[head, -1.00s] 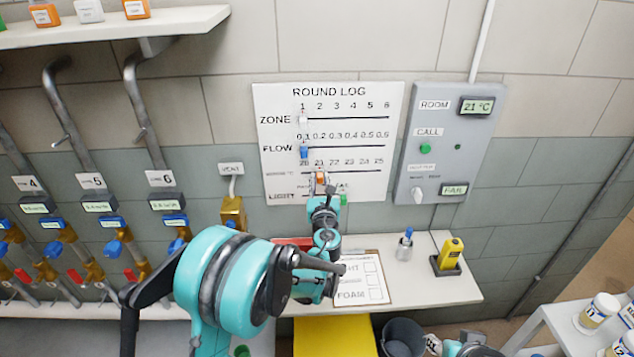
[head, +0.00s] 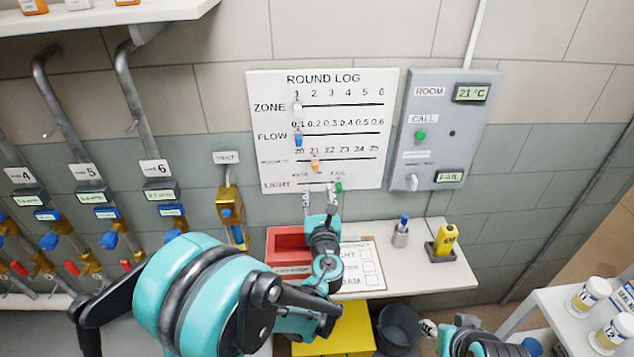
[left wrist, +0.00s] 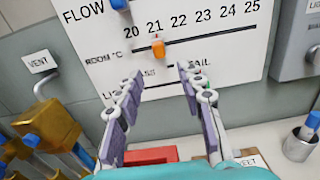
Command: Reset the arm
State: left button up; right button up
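My left gripper (head: 320,188) is open and empty in front of the lower edge of the round log board (head: 352,132). In the left wrist view its two fingers (left wrist: 160,76) are spread apart below the orange slider (left wrist: 158,47), which sits at about 21 on the room-temperature row. The orange slider (head: 314,166) is clear of the fingers. The green slider (head: 338,187) on the light row is beside the right finger, near FAIL. The white zone slider (head: 297,105) and blue flow slider (head: 298,138) sit at the left. My right gripper (head: 428,328) is low, its opening unclear.
A shelf below the board holds a red tray (head: 287,239), a clipboard (head: 362,268), a pen cup (head: 400,237) and a yellow device (head: 444,240). A grey control panel (head: 443,130) is right of the board. Pipes and valves fill the left. A dark bucket (head: 398,326) stands below.

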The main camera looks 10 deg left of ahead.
pick_arm(q)
jog(key=shift+s+d, duration=0.15)
jog(key=shift+s, duration=0.4)
jog(key=s+a+n+g, duration=0.6)
jog(key=s+a+n, duration=0.35)
jog(key=n, duration=0.65)
jog(key=s+d+f+n+g+h, duration=0.2)
jog(key=s+n, duration=0.6)
jog(key=s, duration=0.1)
jog(key=s+d+f+n+g+h, duration=0.2)
jog(key=s+d+f+n+h, duration=0.1)
jog(key=s+n, duration=0.5)
jog(key=shift+s+f+n, duration=0.35)
jog(key=shift+s+n, duration=0.05)
